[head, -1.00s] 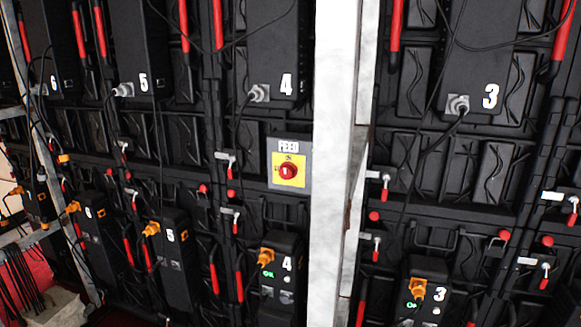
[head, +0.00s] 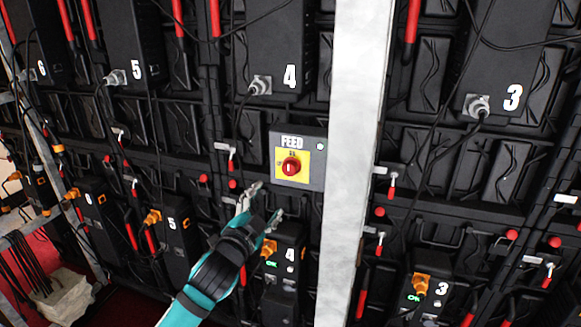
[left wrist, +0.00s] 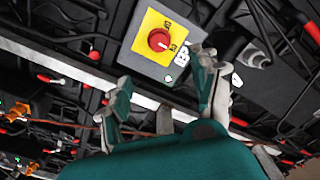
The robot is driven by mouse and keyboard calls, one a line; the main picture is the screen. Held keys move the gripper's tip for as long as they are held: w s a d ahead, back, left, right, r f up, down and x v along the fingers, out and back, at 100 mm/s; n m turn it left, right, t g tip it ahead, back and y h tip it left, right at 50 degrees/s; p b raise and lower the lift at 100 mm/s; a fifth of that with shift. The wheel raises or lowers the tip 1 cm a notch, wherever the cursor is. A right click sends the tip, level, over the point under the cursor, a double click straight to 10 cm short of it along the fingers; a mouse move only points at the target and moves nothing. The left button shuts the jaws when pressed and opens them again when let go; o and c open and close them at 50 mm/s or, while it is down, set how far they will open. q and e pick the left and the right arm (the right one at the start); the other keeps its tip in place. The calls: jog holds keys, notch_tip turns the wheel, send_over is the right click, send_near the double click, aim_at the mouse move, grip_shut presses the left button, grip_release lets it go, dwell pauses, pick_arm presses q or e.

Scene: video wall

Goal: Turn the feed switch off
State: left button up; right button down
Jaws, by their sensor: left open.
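The feed switch is a red rotary knob (head: 291,166) on a yellow plate, on a grey box labelled FEED (head: 311,146) on the back of the video wall. A small pale lamp sits at the box's upper right. My left gripper (head: 264,200) is open and empty, just below and left of the box in the head view, apart from the knob. In the left wrist view the red knob (left wrist: 159,40) shows beyond and above the spread fingers (left wrist: 160,92). One finger overlaps the box's edge there. My right gripper is not in view.
A white upright post (head: 350,160) stands just right of the feed box. Black numbered units with orange plugs, such as unit 4 (head: 283,290), sit below. Loose cables and red-handled latches (head: 231,160) surround the box.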

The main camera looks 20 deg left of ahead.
aim_at(288, 171)
pick_arm(q)
jog(key=w+p, duration=0.1)
jog(key=w, duration=0.4)
jog(key=w+p, duration=0.1)
jog(key=w, duration=1)
jog(key=shift+w+d+f+p, duration=0.1)
jog(key=shift+w+d+p, duration=0.2)
jog(key=shift+d+p, duration=0.1)
jog(key=shift+a, duration=0.1)
jog(key=c, duration=1.2)
jog(key=shift+o, duration=0.2)
